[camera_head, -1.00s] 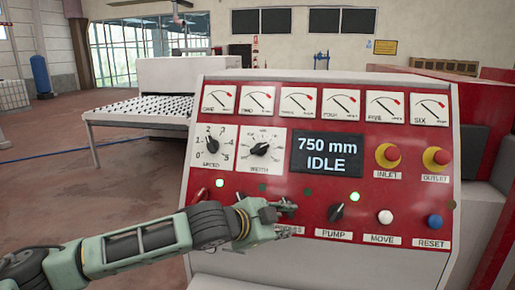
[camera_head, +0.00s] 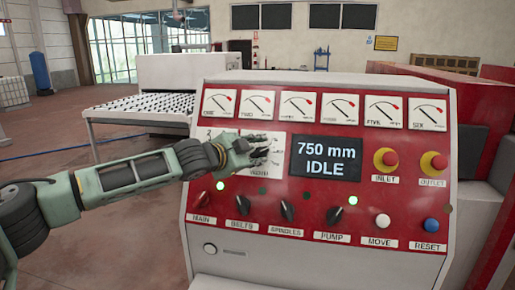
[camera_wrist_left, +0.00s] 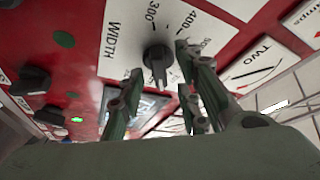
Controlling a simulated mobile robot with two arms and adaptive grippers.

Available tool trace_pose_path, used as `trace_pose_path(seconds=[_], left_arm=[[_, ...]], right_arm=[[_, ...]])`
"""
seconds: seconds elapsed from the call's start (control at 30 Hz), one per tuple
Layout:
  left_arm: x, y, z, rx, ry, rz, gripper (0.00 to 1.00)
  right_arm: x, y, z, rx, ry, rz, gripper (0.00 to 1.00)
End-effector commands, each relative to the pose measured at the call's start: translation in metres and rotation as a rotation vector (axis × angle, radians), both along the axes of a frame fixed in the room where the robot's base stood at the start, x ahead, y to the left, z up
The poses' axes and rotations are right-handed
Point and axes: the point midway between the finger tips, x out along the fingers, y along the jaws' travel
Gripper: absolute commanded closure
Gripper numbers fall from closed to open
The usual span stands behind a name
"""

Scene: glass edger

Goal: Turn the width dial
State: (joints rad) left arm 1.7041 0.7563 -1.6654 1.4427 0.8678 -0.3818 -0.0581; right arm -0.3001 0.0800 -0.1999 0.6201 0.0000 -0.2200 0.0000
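The width dial (camera_wrist_left: 158,60) is a dark knob on a white scale plate (camera_wrist_left: 125,32), marked WIDTH with 300 and 400 in the left wrist view. In the head view my left gripper covers the dial, and part of its plate (camera_head: 275,172) shows. My left gripper (camera_head: 264,150) is in front of the plate. In the left wrist view its fingers (camera_wrist_left: 158,78) are spread apart, with the dial ahead in the gap; I see no clear contact. The display (camera_head: 326,158) reads 750 mm and IDLE. My right gripper is not in view.
Several gauges (camera_head: 299,106) line the panel top. Inlet (camera_head: 386,159) and outlet (camera_head: 433,163) buttons stand out at the right. Below are several knobs, including pump (camera_head: 333,214), a white move button (camera_head: 382,221) and a blue reset button (camera_head: 431,225). A roller table (camera_head: 140,107) stands behind left.

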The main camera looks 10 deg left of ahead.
Motion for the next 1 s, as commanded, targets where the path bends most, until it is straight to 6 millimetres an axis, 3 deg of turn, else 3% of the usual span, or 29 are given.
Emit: trace_pose_path(seconds=[0.37,0.73,1.0], left_arm=[[0.0079,-0.0036,-0.0035,0.001,0.0,0.0,0.69],[0.0073,-0.0047,-0.0045,0.001,0.002,-0.002,0.99],[0.0066,-0.0059,-0.0082,-0.006,0.005,0.0,1.0]], right_arm=[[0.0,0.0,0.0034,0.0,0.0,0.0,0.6],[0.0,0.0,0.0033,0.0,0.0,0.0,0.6],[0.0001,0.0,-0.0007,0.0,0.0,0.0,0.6]])
